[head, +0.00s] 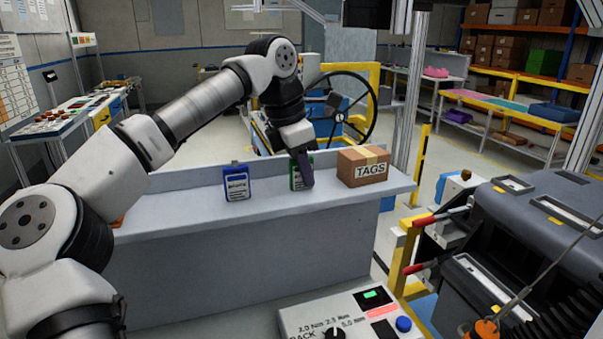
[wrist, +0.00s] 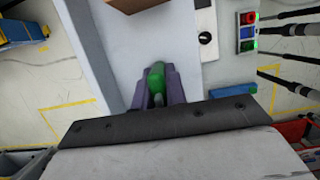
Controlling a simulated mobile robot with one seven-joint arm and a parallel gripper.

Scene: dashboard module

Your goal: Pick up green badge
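The green badge (head: 295,179) stands on the grey shelf (head: 215,206), partly hidden behind my gripper in the head view. My gripper (head: 304,172) points down at it from above. In the wrist view the badge (wrist: 156,77) shows as a green shape between the two dark purple fingers (wrist: 158,92). The fingers are close together, one on each side of it, and look shut on it. The badge's lower edge is at shelf height, and I see no clear gap below it.
A blue badge (head: 237,183) stands to the left on the shelf. A cardboard box marked TAGS (head: 363,167) is close on the right. A low raised back edge runs behind them. A control box (head: 350,315) is in front. The shelf between the badges is clear.

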